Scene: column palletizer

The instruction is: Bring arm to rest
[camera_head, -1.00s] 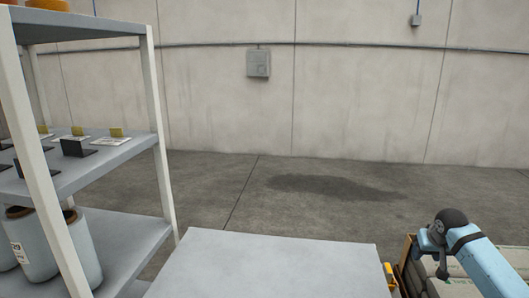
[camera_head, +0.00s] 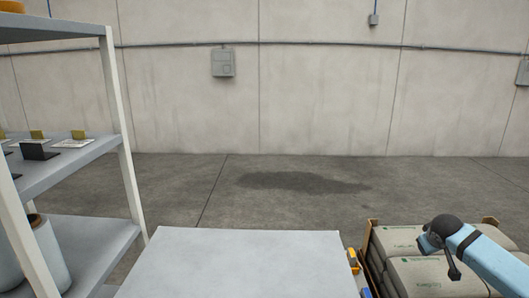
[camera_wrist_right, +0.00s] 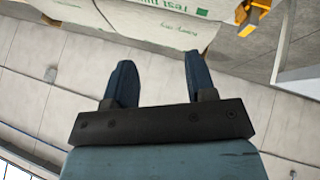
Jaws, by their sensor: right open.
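My right gripper (camera_wrist_right: 161,82) shows in the right wrist view with its two dark blue fingers spread apart and nothing between them. A pale bag with green print (camera_wrist_right: 140,15) lies beyond the fingertips at the top of that view. In the head view my light blue right arm comes in from the lower right, bent at a dark joint, in front of stacked bags (camera_head: 400,238). The right fingers cannot be made out there. My left arm and gripper are not in view.
A grey table top (camera_head: 240,262) is bare in front. A shelf rack (camera_head: 75,165) with small cards and rolls stands at the left. A brown-edged crate or pallet (camera_head: 371,250) holds the bags at the right. Open floor (camera_head: 290,210) lies behind, up to a concrete wall.

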